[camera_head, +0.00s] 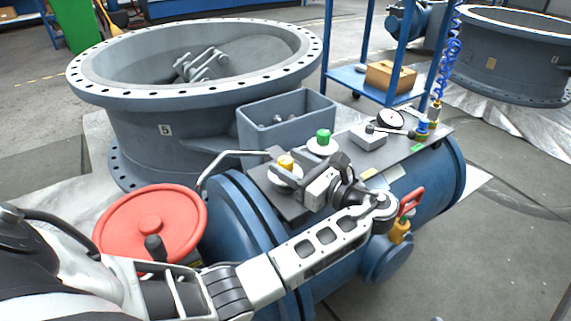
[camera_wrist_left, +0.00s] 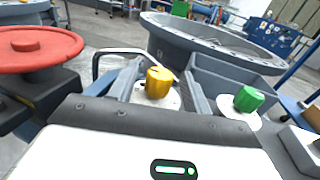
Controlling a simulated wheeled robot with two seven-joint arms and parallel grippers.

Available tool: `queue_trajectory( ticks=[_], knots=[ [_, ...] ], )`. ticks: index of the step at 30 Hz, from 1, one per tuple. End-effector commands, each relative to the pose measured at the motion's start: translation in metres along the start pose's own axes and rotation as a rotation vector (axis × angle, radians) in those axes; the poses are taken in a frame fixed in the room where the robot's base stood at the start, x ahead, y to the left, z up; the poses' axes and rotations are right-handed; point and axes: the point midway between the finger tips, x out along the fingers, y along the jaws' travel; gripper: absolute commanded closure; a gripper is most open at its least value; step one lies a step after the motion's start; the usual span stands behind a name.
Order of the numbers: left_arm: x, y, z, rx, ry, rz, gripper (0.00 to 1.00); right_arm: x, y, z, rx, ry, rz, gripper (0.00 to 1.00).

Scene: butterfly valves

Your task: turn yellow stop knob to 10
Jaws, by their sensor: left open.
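The yellow knob (camera_head: 285,162) stands on a round white dial on the dark panel on top of the blue pipe body. It also shows in the left wrist view (camera_wrist_left: 158,82), near the middle. My left gripper (camera_head: 299,177) is open and close to the knob, reaching over the panel. In the left wrist view, its grey fingers stand on either side of the knob, with gaps visible. I cannot make out the dial's numbers or the knob's exact setting. My right gripper is not in view.
A green knob (camera_head: 323,137) on its own white dial is just beside the yellow one. A red handwheel (camera_head: 152,224) is at the left. A grey bin (camera_head: 287,118) and a large grey valve ring (camera_head: 190,75) stand behind. A gauge (camera_head: 390,118) is further right.

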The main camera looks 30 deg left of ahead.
Motion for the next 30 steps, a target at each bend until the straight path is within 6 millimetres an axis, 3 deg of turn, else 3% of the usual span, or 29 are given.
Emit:
queue_trajectory(
  ticks=[6,14,15,19,20,30],
  knots=[
    [0.017,0.000,0.000,0.000,-0.001,0.000,0.51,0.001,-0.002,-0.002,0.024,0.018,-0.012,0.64],
    [0.018,0.000,0.001,0.000,0.000,0.000,0.51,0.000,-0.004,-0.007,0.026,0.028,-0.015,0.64],
    [0.018,0.000,0.000,0.000,0.000,0.000,0.54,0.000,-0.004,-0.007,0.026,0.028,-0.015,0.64],
    [0.018,0.000,0.000,0.000,0.000,0.000,0.90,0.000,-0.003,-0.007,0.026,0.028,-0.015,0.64],
    [0.018,0.000,0.000,0.000,0.000,0.000,0.95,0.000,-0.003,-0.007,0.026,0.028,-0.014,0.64],
    [0.018,0.000,0.004,0.001,0.000,-0.034,0.95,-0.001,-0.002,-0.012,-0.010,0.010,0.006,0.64]
  ],
)
